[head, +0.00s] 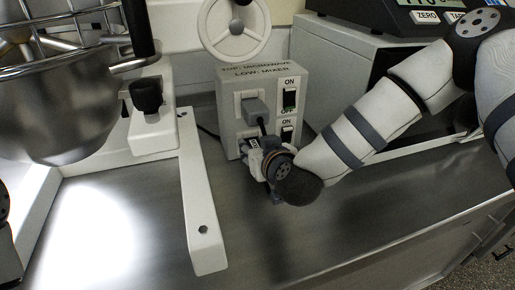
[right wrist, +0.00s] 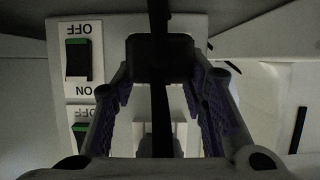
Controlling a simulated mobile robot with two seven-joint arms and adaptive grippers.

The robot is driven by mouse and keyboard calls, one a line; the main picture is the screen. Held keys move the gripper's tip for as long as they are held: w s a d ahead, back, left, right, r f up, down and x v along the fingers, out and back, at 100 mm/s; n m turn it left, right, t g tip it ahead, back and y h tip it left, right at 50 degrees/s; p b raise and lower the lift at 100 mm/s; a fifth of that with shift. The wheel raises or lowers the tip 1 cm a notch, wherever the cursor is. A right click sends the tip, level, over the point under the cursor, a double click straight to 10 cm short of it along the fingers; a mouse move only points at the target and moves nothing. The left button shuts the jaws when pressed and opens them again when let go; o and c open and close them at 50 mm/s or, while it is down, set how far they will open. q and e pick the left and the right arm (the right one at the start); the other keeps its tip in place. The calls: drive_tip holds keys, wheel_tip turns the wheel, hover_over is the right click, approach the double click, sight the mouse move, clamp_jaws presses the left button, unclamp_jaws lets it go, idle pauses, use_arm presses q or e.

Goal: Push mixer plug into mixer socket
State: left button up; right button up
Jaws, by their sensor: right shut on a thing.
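A grey plug (head: 256,109) sits at the upper socket, with a black cable hanging down. My right gripper (head: 262,158) is at the lower socket and hides most of it. Black cable shows above and below that plug. I cannot tell whether its prongs are in the socket. My left gripper is not clearly visible.
Green-and-black switches (head: 289,98) line the box's right side. The mixer, with steel bowl (head: 60,115) and white base leg (head: 200,215), stands left. A round white handwheel (head: 234,28) is above the box. A grey cabinet (head: 325,65) is behind my right arm. The front surface is clear.

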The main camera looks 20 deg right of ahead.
drive_tip(key=o, duration=1.1)
drive_tip(key=shift+w, duration=0.15)
drive_tip(key=shift+c, duration=0.2)
drive_tip(key=v, duration=0.7)
drive_tip(key=shift+s, duration=0.3)
drive_tip(key=shift+r, duration=0.1)
